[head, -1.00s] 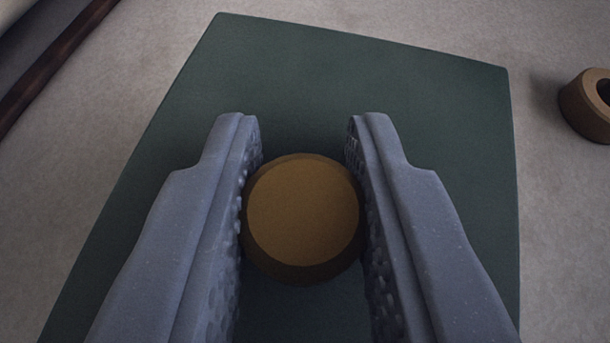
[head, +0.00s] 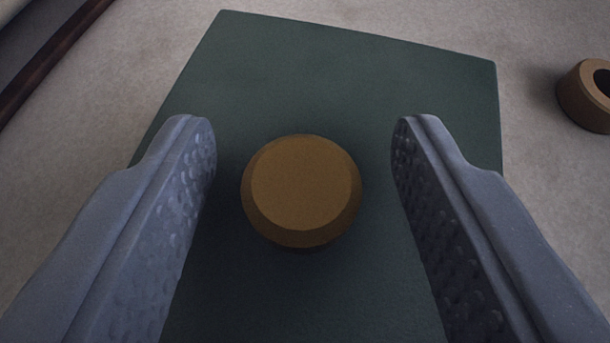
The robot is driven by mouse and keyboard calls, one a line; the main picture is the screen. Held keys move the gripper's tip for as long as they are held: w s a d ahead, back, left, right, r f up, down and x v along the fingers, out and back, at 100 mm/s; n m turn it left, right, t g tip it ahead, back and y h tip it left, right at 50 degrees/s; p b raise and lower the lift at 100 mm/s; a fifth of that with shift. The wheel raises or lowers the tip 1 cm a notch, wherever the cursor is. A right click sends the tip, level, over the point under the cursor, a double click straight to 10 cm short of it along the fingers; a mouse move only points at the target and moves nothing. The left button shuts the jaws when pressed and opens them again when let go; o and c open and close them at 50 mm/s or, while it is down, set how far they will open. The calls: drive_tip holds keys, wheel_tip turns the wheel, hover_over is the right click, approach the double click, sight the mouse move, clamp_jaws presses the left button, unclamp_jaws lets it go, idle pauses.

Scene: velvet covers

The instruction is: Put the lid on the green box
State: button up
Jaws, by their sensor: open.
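A dark green flat square top (head: 340,75) fills the middle of the head view, with a round brown knob (head: 302,185) standing on it. It looks like the lid with its knob; whether the green box is under it cannot be told, as its sides do not show. My gripper (head: 303,140) is open, with one finger on each side of the knob. There is a clear gap between each finger and the knob, so the fingers do not touch it.
A brown ring-shaped object (head: 585,95) with a dark hole lies on the pale velvety surface (head: 545,40) at the right edge. A dark brown bar (head: 45,60) runs along the upper left. Pale surface is free around the green top.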

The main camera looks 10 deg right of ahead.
drive_tip(key=v, duration=1.3)
drive_tip(key=w+a+r+h+b, duration=0.15)
drive_tip(key=a+r, duration=0.25)
drive_tip(key=r, duration=0.5)
drive_tip(key=w+a+r+n, duration=0.1)
drive_tip(key=w+a+r, duration=0.25)
drive_tip(key=r, duration=0.45)
drive_tip(key=w+a+r+b, duration=0.15)
drive_tip(key=a+r, duration=0.25)
drive_tip(key=r, duration=0.5)
drive_tip(key=s+a+r+n+t+y, duration=0.1)
drive_tip(key=s+a+r, duration=0.3)
drive_tip(key=a+r, duration=0.6)
drive_tip(key=s+a+r+t+y, duration=0.2)
drive_tip(key=s+a+r, duration=0.3)
drive_tip(key=a+r, duration=0.5)
drive_tip(key=a+y, duration=0.1)
drive_tip(key=a, duration=0.2)
drive_tip(key=shift+n+b, duration=0.35)
drive_tip(key=shift+n, duration=0.05)
drive_tip(key=shift+y, duration=0.25)
